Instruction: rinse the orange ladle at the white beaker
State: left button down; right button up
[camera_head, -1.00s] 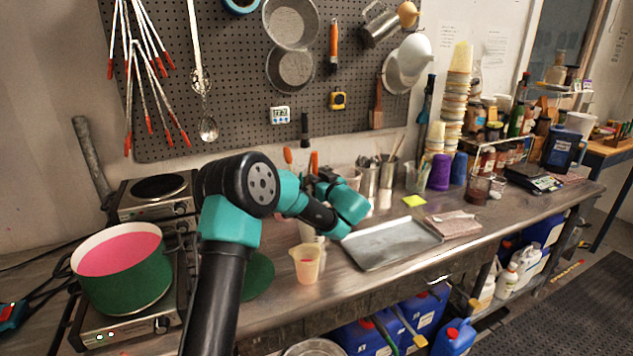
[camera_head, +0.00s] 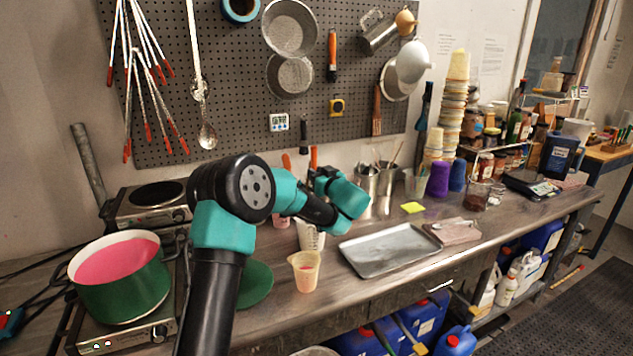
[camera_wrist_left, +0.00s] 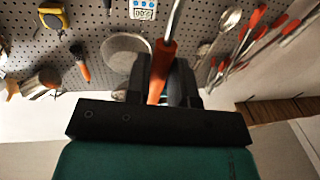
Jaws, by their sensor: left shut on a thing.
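The orange ladle shows as an orange handle (camera_wrist_left: 159,75) with a thin metal shaft in the left wrist view. In the head view a bit of its orange handle (camera_head: 314,157) stands above my left gripper (camera_head: 322,174). That gripper is shut on the handle, its dark fingers (camera_wrist_left: 162,68) on both sides of it. The ladle's bowl is hidden behind my arm in the head view and outside the wrist view. The white beaker (camera_head: 311,240), with marks on its side, stands on the bench below my left wrist, which covers its upper part. My right gripper is not in view.
A peach cup (camera_head: 305,272) stands just in front of the beaker. A metal tray (camera_head: 390,250) lies to the right. A green pot (camera_head: 122,285) with pink liquid sits on a hotplate at left. Utensil-filled metal cups (camera_head: 367,182) stand behind my gripper.

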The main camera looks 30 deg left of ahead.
aim_at(316, 155)
pick_arm(q)
jog(key=shift+r, duration=3.2)
dwell(1.0)
notch_tip(316, 155, down, 11)
jog(key=shift+s+r, duration=0.2)
jog(key=shift+s, duration=0.2)
dwell(0.7)
jog(key=shift+d, duration=0.1)
jog(key=shift+w, duration=0.15)
jog(key=shift+w, duration=0.25)
jog(key=shift+s, duration=0.15)
dwell(0.5)
jog(key=shift+s, duration=0.7)
